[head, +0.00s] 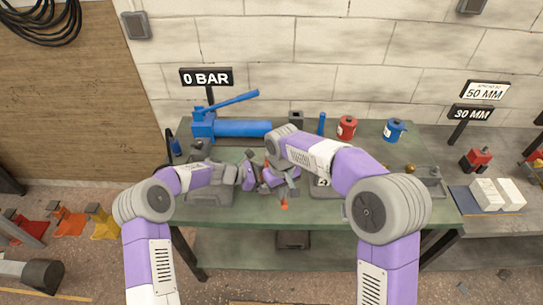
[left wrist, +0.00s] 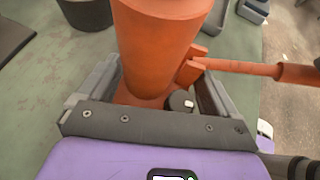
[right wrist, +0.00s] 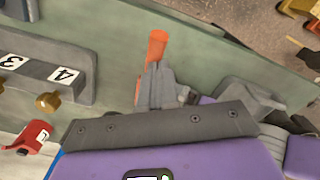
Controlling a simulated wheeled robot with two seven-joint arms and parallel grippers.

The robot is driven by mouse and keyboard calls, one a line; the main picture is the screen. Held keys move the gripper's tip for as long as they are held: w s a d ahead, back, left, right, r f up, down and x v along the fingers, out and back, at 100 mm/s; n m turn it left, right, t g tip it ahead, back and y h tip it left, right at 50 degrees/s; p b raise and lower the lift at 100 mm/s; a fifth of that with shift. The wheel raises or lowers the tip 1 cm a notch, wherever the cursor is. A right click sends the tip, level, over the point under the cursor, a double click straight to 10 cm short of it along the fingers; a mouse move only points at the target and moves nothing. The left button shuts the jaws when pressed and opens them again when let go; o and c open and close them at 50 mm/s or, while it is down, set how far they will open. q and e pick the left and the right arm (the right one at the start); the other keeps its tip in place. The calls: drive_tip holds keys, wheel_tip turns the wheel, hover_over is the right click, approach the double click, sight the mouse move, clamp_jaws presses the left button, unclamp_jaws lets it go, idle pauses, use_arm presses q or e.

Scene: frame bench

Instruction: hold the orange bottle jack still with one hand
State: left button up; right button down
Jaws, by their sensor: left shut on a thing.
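The orange bottle jack (left wrist: 155,45) stands on the green bench, large in the left wrist view. My left gripper (left wrist: 155,95) is shut on it low down, with a finger on either side of its base. The jack's orange lever (left wrist: 240,67) sticks out to the right there. In the right wrist view, an orange end (right wrist: 156,47), apparently the lever's, shows just beyond my right gripper (right wrist: 156,75). The right fingers are close together at it; whether they grip it is unclear. In the head view my left gripper (head: 247,177) and right gripper (head: 290,182) are close together, and arms hide the jack's body.
A blue pump (head: 240,128) under a "0 BAR" sign is at the back of the green bench (head: 225,222). Red (head: 347,127) and blue (head: 394,130) cans stand back right. A numbered grey block (right wrist: 45,68) is beside my right gripper.

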drive_tip(key=shift+f, duration=2.05)
drive_tip(key=shift+r, duration=2.05)
drive_tip(key=shift+s, duration=0.1)
drive_tip(key=shift+d+f, duration=0.15)
drive_tip(key=shift+f, duration=1.9)
drive_tip(key=shift+r, duration=2.05)
